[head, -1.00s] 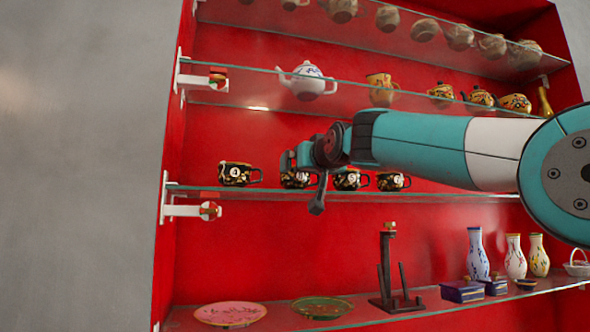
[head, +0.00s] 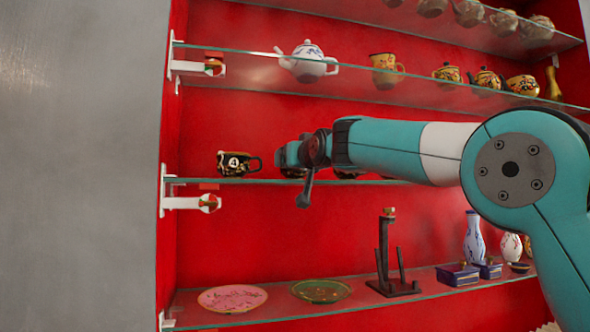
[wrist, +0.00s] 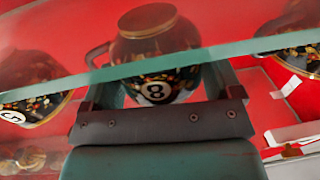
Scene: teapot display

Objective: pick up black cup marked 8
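The black cup marked 8 (wrist: 156,88) shows upside down in the middle of the wrist view, with gold rim patterns and a white number disc. My gripper (wrist: 165,92) is open, with one finger on each side of this cup. I cannot tell whether the fingers touch it. In the head view my gripper (head: 290,156) is at the cup shelf and hides most of this cup. A cup marked 5 (wrist: 32,95) is at the left of the wrist view. A cup marked 4 (head: 234,163) stands left of my gripper in the head view.
The glass shelf edge (wrist: 200,54) crosses the wrist view in front of the cups. Another cup (wrist: 295,40) is close on the right there. A white teapot (head: 308,62) stands on the shelf above. Plates (head: 232,299) and a dark stand (head: 390,270) are below.

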